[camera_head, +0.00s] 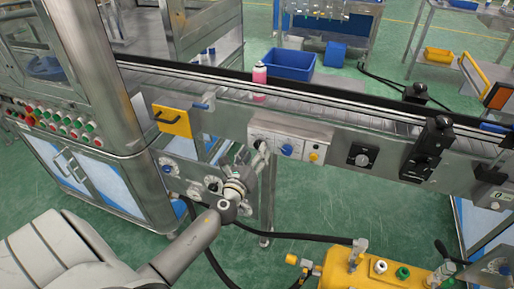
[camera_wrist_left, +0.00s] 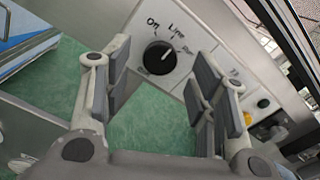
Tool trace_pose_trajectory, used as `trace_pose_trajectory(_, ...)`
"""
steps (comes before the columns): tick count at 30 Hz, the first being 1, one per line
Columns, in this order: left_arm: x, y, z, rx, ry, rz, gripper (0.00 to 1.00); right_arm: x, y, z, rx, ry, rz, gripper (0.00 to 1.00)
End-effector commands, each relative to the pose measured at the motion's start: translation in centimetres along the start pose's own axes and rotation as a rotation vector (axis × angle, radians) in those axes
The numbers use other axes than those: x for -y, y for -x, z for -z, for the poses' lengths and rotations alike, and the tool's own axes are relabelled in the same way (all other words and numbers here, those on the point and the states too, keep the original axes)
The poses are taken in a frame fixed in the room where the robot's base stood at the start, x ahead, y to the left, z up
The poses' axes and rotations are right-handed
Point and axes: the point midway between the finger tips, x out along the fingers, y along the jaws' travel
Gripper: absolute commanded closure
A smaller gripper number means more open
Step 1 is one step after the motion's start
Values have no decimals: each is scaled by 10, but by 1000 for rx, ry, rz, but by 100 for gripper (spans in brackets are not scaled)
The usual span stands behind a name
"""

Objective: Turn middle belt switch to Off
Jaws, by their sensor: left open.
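A pale mark on the knob points up and to the right. My left gripper (camera_wrist_left: 161,82) is open, with its fingers on either side of the knob in this view and nothing between them. In the head view my left gripper (camera_head: 250,160) is in front of the conveyor's side, by the left end of the switch panel (camera_head: 305,136), and hides part of it.
A blue knob (camera_head: 286,150) is on the switch panel, and another black switch (camera_head: 362,155) is farther right. A yellow machine (camera_head: 375,271) stands at the bottom right. A yellow handled plate (camera_head: 172,120) is left of the panel.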

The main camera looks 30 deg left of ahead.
Motion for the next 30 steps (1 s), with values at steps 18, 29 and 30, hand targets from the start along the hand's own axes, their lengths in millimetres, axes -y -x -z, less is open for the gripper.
trace_pose_trajectory(18, 0, -26, 1, -1, 0, 0, 49, -1, 0, 5, -8, 1, -1, 60)
trace_pose_trajectory(29, 0, -26, 0, -1, 0, 0, 93, -4, 0, 1, -2, 3, -5, 60)
trace_pose_trajectory(30, 0, -26, 0, -1, 1, 0, 93, -4, 0, 1, -2, 3, -5, 60)
